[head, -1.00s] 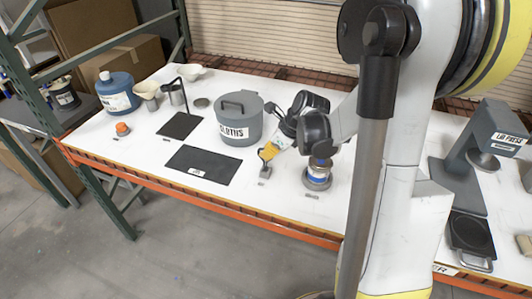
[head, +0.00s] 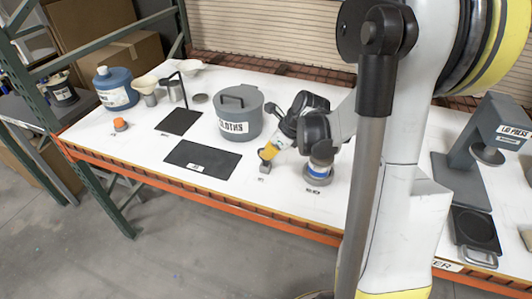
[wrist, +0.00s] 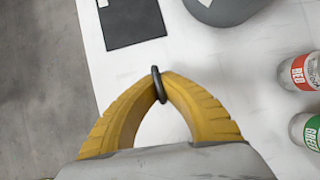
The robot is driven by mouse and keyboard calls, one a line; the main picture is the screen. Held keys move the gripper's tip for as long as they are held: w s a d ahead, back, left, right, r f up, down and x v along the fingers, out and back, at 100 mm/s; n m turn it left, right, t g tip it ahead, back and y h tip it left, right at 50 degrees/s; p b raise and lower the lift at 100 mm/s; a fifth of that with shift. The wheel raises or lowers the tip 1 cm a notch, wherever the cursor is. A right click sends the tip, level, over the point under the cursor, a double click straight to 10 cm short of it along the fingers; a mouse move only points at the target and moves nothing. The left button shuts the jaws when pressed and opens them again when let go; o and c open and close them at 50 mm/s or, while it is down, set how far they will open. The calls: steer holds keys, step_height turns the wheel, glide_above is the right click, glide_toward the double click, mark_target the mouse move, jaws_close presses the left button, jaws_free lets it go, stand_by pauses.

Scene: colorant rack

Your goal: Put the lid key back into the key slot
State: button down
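My gripper (wrist: 157,78) has its yellow fingertips pinched together on a dark ring (wrist: 158,90), which appears to be the top of the lid key; the rest of the key is hidden in the wrist view. In the head view my gripper (head: 267,152) is tilted down just above a small grey block (head: 265,168) near the table's front edge, which appears to be the key slot. Whether the key is inside the slot cannot be told. A small label lies in front of the block.
A grey CLOTHS pot (head: 240,113) stands behind left, beside a dark mat (head: 202,160). A blue-banded container (head: 319,171) stands close on the right. Red-labelled (wrist: 300,72) and green-labelled (wrist: 308,130) bottles show in the wrist view. A lid press (head: 480,150) stands far right.

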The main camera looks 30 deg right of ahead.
steer(key=shift+f, duration=0.2)
steer(key=c, duration=1.5)
jaws_free()
steer(key=shift+c, duration=0.2)
steer(key=shift+r, duration=0.15)
steer(key=v, duration=1.2)
steer(key=s+a+n+t+h+b, duration=0.1)
steer(key=s+a+n, duration=0.5)
steer(key=n, duration=0.8)
steer(key=s+a+n+h+b, duration=0.1)
steer(key=s+a+n, duration=0.5)
steer(key=a+n, duration=0.6)
steer(key=n+b, duration=0.1)
steer(key=n, duration=0.2)
steer(key=shift+f+t, duration=0.3)
steer(key=shift+t, duration=0.1)
